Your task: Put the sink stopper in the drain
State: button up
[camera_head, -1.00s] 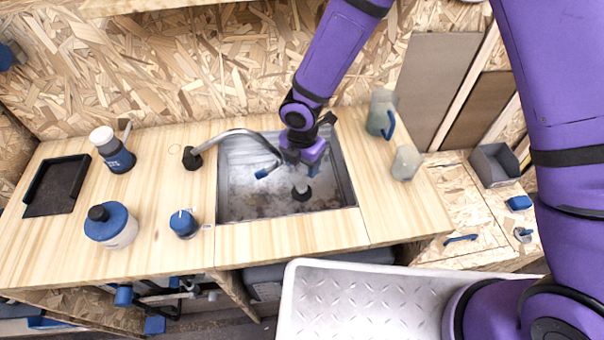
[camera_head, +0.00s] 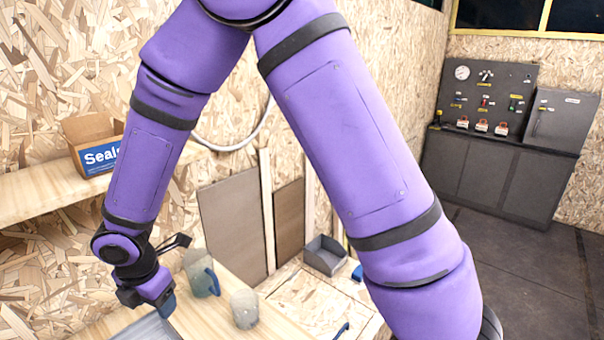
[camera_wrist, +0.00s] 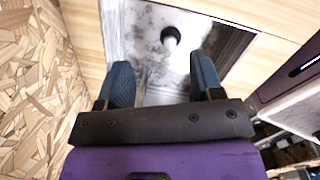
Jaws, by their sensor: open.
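The sink (camera_head: 150,328) shows only as a corner at the bottom of the head view; its pale, stained basin fills the top middle of the wrist view (camera_wrist: 145,40). A dark round-topped piece with a pale part below it (camera_wrist: 171,36), apparently the stopper, stands in the basin. I cannot tell whether it sits in the drain. My gripper (camera_wrist: 163,78) has its two blue fingers spread apart with nothing between them, above the basin and short of the dark piece in the picture. In the head view my gripper (camera_head: 168,306) is over the sink corner.
Two translucent jugs, one with a blue handle (camera_head: 201,273) and one further right (camera_head: 244,308), stand on the wooden counter right of the sink. A shelf (camera_head: 40,208) holds a cardboard box (camera_head: 92,145). A grey bin (camera_head: 325,255) sits beyond the counter.

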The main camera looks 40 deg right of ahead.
jog(key=s+d+r+m+t, duration=0.1)
jog(key=s+d+r+m, duration=0.1)
jog(key=d+r+m, duration=0.6)
jog(key=s+d+r+m+t, duration=0.15)
jog(key=d+r+m, duration=0.25)
jog(key=d+r, duration=0.6)
jog(key=s+d+r+m, duration=0.5)
jog(key=s+m, duration=0.1)
jog(key=s, duration=0.2)
jog(key=s+d+r+m+t, duration=0.1)
jog(key=s+d+r+m, duration=0.3)
jog(key=s+m, duration=0.3)
jog(key=shift+s+d+r, duration=0.35)
jog(key=shift+s+d, duration=0.05)
jog(key=shift+s, duration=0.7)
